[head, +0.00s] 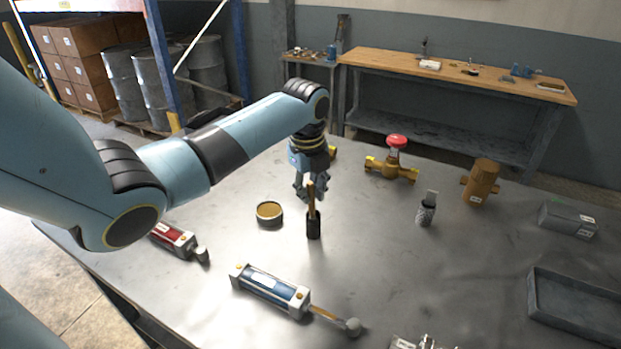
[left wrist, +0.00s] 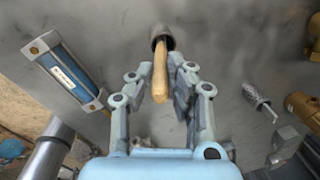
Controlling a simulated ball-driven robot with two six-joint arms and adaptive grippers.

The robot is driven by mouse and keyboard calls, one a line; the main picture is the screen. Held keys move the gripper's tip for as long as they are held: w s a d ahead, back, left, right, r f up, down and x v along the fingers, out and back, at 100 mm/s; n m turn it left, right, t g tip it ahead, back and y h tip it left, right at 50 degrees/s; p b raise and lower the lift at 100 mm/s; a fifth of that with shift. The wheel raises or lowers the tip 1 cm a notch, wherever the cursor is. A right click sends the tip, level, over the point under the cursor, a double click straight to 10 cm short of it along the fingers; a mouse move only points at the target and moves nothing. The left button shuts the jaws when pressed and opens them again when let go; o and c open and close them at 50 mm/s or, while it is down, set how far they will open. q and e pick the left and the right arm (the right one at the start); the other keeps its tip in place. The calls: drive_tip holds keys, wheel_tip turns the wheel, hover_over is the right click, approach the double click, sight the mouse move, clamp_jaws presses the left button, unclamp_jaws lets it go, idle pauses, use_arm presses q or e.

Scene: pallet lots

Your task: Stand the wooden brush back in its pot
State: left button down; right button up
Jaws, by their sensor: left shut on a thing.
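The wooden brush (head: 311,193) is near upright in the head view, its light handle between the fingers of my left gripper (head: 307,187). In the left wrist view the brush (left wrist: 160,72) runs along the gap between the fingertips (left wrist: 172,88). The dark pot (head: 314,226) stands on the table directly under the brush. It also shows in the left wrist view as a dark round shape (left wrist: 162,36) at the far end of the brush. The brush's lower end is at the pot's mouth; how deep it sits is hidden. My right gripper is out of view.
A shallow round tin (head: 269,213) stands left of the pot. A blue cylinder (head: 270,288) lies in front, a red one (head: 174,238) at left. A red-handled valve (head: 393,165), knurled holder (head: 426,212), brass fitting (head: 481,181) and grey tray (head: 575,308) are to the right.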

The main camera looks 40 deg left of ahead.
use_arm(q)
drive_tip(key=c, duration=0.7)
unclamp_jaws()
idle(0.3)
wheel_tip(320, 180, up, 3)
drive_tip(key=p, duration=0.3)
drive_tip(key=shift+r, duration=3.95)
